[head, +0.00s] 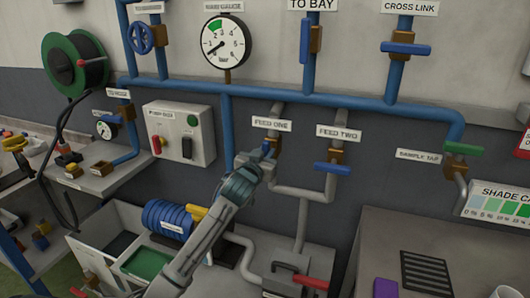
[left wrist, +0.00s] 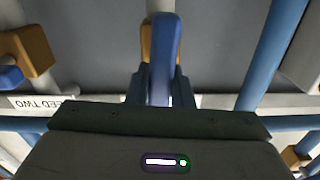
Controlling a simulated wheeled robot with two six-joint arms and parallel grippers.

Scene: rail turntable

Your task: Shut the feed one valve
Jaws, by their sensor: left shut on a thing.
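The feed one valve has a brass body (head: 275,139) and a blue lever handle (head: 267,148), below the "FEED ONE" label (head: 271,124). My left gripper (head: 265,158) is shut on this handle and hides part of it in the head view. In the left wrist view the blue handle (left wrist: 165,45) stands between the two fingers (left wrist: 160,88). There it appears roughly in line with the pale pipe behind it, with the brass body (left wrist: 146,42) partly covered. My right gripper is not in view.
The feed two valve (head: 332,169) is close on the right, its blue handle crosswise to its pipe. A blue header pipe (head: 310,100) runs above. A switch box (head: 180,132) is at left. A blue pump (head: 170,218) and a red-handled valve (head: 300,282) are below.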

